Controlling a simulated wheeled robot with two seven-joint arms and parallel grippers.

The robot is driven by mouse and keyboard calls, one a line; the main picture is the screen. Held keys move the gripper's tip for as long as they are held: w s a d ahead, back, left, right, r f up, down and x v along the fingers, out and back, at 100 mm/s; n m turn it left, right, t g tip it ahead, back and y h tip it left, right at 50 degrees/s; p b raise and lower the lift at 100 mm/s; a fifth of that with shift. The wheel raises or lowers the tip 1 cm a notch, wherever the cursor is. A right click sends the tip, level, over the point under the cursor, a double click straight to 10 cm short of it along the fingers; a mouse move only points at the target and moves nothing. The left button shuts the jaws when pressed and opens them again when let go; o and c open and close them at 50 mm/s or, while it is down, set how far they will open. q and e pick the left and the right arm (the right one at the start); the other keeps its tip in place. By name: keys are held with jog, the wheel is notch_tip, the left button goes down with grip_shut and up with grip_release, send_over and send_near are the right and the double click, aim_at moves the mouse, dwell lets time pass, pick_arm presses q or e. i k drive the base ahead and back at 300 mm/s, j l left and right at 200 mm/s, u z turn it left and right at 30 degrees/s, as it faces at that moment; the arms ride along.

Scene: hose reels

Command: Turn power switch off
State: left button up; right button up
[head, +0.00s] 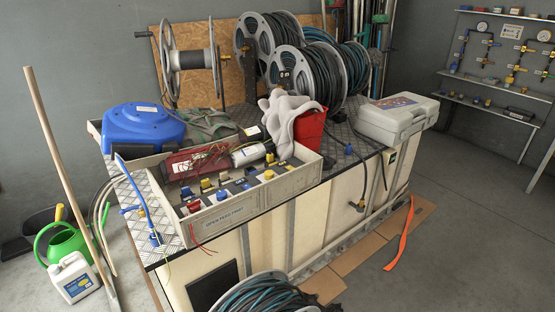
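I cannot clearly make out a power switch at this size. An open grey bin (240,209) on the workbench holds several small parts with red, yellow and blue caps, and some could be switches or fittings. A small dark plate with a pale green mark (392,158) sits on the bench's right side near the top; I cannot tell what it is or any switch position. Neither of my grippers is in view.
The workbench (140,208) carries a blue case (143,128), hose reels (312,75), a red bucket (310,128) and a grey toolbox (396,117). A wooden pole (65,165), green watering can (62,241) and coiled hose (265,296) stand around it. Floor at right is mostly clear.

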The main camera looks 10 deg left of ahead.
aim_at(194, 206)
jog(key=l+u, duration=0.1)
jog(key=u, duration=0.5)
jog(key=i+l+u, duration=0.15)
jog(key=l+u, duration=0.15)
jog(key=i+l+u, duration=0.1)
jog(key=l+u, duration=0.15)
jog(key=l, duration=0.3)
jog(key=i+l+u, duration=0.1)
jog(key=l+u, duration=0.2)
jog(key=l, duration=1.3)
jog(key=i+u, duration=0.05)
jog(key=i, duration=0.05)
